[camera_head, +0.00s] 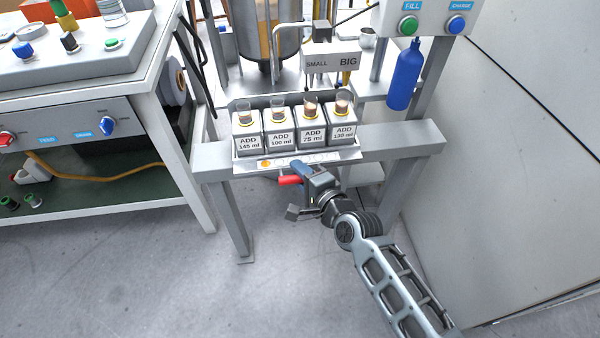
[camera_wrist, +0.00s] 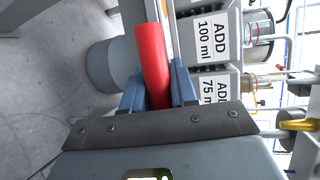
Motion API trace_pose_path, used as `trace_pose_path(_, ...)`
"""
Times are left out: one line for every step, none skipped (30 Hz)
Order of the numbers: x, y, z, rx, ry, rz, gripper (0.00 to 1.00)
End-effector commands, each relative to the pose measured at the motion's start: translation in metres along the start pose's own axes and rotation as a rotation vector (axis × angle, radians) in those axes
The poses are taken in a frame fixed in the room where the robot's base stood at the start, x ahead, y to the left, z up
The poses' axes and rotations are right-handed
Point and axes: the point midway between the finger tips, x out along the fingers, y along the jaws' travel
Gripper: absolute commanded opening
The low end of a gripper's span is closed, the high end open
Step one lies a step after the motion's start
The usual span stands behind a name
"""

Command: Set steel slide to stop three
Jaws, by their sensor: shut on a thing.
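The steel slide (camera_head: 350,154) is a metal tray on a grey cross-beam, with a marked front strip and an orange dot near its left end. It carries several boxes with glass cups, labelled from left ADD 145 ml (camera_head: 248,143), 100 ml, 75 ml and 130 ml. A red handle (camera_head: 289,180) shows at the front below the strip; it also shows in the wrist view (camera_wrist: 152,55). My gripper (camera_head: 302,174) is shut on the red handle, with blue fingers on either side of it in the wrist view (camera_wrist: 158,90). The strip's stop marks are too small to read.
A SMALL/BIG spout block (camera_head: 332,62) hangs above the boxes. A blue bottle (camera_head: 404,76) hangs at right under the FILL and CHARGE panel. A workbench (camera_head: 180,60) stands at left, a pale wall at right. The floor in front is clear.

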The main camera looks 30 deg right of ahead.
Motion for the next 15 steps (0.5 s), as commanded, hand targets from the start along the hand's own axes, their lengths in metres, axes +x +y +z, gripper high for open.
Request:
trace_pose_path(0.0,0.001,0.0,0.0,0.0,0.001,0.0)
trace_pose_path(0.0,0.001,0.0,0.0,0.0,0.001,0.0)
trace_pose_path(0.0,0.001,0.0,0.0,0.0,0.001,0.0)
trace_pose_path(0.0,0.001,0.0,0.0,0.0,0.001,0.0)
trace_pose_path(0.0,0.001,0.0,0.0,0.0,0.001,0.0)
trace_pose_path(0.0,0.001,0.0,0.0,0.0,0.001,0.0)
trace_pose_path(0.0,0.001,-0.001,0.0,0.0,0.001,0.0)
trace_pose_path(0.0,0.002,-0.002,0.0,0.001,0.001,0.0)
trace_pose_path(-0.001,0.003,-0.004,0.0,0.002,0.001,0.0)
trace_pose_path(-0.001,0.004,-0.006,0.0,0.003,0.001,0.0)
trace_pose_path(-0.002,0.005,-0.01,0.001,0.004,0.001,0.0)
trace_pose_path(-0.004,0.006,-0.015,0.002,0.005,0.0,0.0)
trace_pose_path(-0.005,0.006,-0.019,0.002,0.006,0.0,0.0)
trace_pose_path(-0.007,0.007,-0.024,0.003,0.006,-0.001,0.0)
trace_pose_path(-0.009,0.007,-0.031,0.003,0.008,-0.001,0.0)
